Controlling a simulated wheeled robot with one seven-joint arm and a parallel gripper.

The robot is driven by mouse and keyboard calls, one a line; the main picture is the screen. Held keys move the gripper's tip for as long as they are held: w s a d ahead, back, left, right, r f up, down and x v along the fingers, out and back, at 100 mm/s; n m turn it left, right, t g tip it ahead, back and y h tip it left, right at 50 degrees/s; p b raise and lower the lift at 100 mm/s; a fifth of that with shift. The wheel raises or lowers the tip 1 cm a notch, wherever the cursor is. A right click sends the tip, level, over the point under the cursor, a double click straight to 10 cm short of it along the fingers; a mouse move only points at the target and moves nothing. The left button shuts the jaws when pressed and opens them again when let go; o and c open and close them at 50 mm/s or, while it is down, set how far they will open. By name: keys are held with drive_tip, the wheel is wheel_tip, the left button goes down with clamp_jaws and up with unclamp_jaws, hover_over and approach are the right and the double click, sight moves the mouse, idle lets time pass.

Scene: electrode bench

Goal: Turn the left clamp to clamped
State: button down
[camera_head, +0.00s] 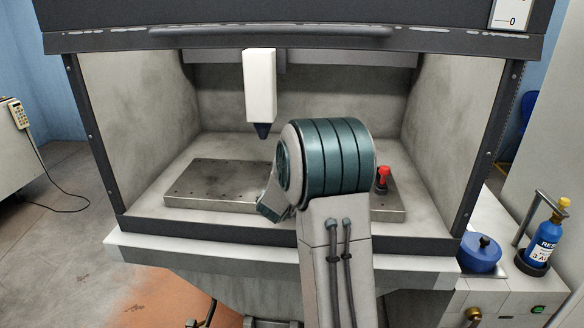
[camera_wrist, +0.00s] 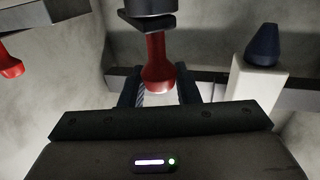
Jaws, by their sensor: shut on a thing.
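In the wrist view, a red clamp handle (camera_wrist: 157,62) hangs from a dark clamp base at the top of the picture. It is the left clamp. My gripper (camera_wrist: 159,82) has one dark finger on each side of this handle and is shut on it. In the head view my arm hides the left clamp and my fingertips. The other clamp, with a red knob (camera_head: 383,176), stands upright on the right part of the metal bed. Its red handle also shows at the left edge of the wrist view (camera_wrist: 10,66).
The metal bed (camera_head: 215,182) lies on the enclosure floor, its left part bare. A white spindle head (camera_head: 260,85) with a dark tip hangs above it, close to my arm; it also shows in the wrist view (camera_wrist: 255,82). Side walls (camera_head: 458,125) bound the space.

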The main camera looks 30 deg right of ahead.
drive_tip(key=shift+f, duration=0.1)
drive_tip(key=c, duration=1.1)
unclamp_jaws()
drive_tip(key=shift+c, duration=0.2)
drive_tip(key=b+v, duration=0.2)
drive_tip(key=v, duration=1.1)
drive_tip(key=shift+s+a, duration=0.2)
drive_tip(key=shift+a, duration=0.15)
